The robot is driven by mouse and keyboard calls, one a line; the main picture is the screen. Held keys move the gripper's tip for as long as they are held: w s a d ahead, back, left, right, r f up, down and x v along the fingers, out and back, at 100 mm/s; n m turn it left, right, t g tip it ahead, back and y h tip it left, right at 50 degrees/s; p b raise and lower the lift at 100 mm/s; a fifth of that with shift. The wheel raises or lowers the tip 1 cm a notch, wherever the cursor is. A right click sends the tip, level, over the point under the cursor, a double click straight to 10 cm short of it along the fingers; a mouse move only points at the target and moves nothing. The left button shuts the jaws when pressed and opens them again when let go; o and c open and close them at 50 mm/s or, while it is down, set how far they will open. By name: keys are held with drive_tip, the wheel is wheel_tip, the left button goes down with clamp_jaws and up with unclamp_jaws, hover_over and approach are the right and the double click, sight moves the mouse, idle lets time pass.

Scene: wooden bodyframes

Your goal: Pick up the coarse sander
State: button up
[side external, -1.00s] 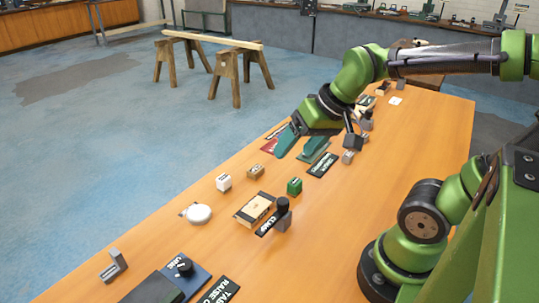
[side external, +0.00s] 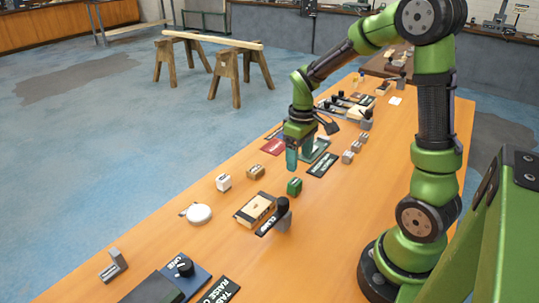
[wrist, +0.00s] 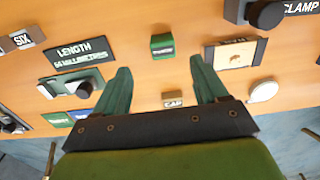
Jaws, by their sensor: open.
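A small green block (side external: 294,186) with an unreadable label stands on the wooden bench. It also shows in the wrist view (wrist: 162,45), ahead of and between the fingertips. I cannot read which block is marked as the coarse sander. My gripper (side external: 299,157) is open and empty, pointing down above the bench, a little beyond the green block in the side view. Its two teal fingers (wrist: 159,70) are spread wide in the wrist view, touching nothing that I can see. A small tan block (side external: 256,172) and a white block (side external: 224,182) stand to the left.
A black length label (wrist: 80,53) and dial unit (wrist: 72,86) lie left in the wrist view.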

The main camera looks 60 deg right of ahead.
sight(295, 181)
wheel_tip(295, 181, down, 5)
drive_tip(key=shift+r, duration=0.2)
drive_tip(key=shift+w+a+f, duration=0.1)
drive_tip(key=shift+w+f, duration=0.05)
drive_tip(key=shift+f, duration=1.15)
drive_tip(key=shift+w+a+f, duration=0.1)
drive_tip(key=shift+w+f, duration=0.05)
drive_tip(key=shift+f, duration=1.15)
drive_tip(key=c, duration=1)
drive_tip(key=shift+r, duration=5.05)
drive_tip(key=shift+c, duration=0.2)
